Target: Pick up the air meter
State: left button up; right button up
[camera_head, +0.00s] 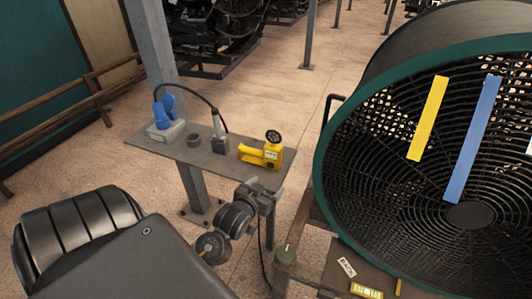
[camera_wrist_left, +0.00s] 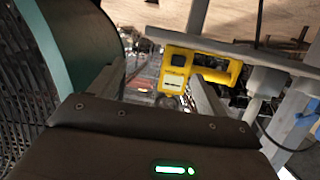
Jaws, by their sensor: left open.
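The air meter (camera_head: 262,153) is a yellow handheld device with a round black head on top, at the right end of a narrow grey shelf (camera_head: 215,160). It also shows in the left wrist view (camera_wrist_left: 176,76), yellow with a pale label, ahead of the jaws and nearer the right finger. My left gripper (camera_head: 264,190) is at the shelf's front right edge, close below the meter in the head view. In the left wrist view its two fingers (camera_wrist_left: 155,88) are spread with nothing clamped between them. My right gripper does not show.
A large green-rimmed fan (camera_head: 470,216) with coloured strips stands close on the right.

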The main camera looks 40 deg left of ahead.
aim_at(273, 143)
pick_arm(q)
jog(key=w+a+r+t, duration=0.1)
jog(key=w+a+r, duration=0.1)
jog(key=w+a+r+t+y, duration=0.1)
jog(key=w+a+r, duration=0.1)
jog(key=w+r, duration=0.1)
jog(key=w+a+r+n+t+y+p, duration=0.1)
jog(key=w+a+r, duration=0.1)
jog(key=w, duration=0.1)
jog(key=shift+a+r, duration=0.15)
jog(key=shift+a, duration=0.1)
jog(key=shift+w+a, duration=0.15)
jog(key=shift+w, duration=0.3)
jog(key=shift+w+p, duration=0.2)
jog(key=shift+p, duration=0.1)
jog(key=p+x, duration=0.1)
jog(key=x, duration=0.2)
jog(key=shift+w, duration=0.35)
jog(key=shift+w+a+p, duration=0.15)
jog(key=shift+w+p, duration=0.15)
jog(key=shift+w, duration=0.2)
jog(key=c, duration=1.5)
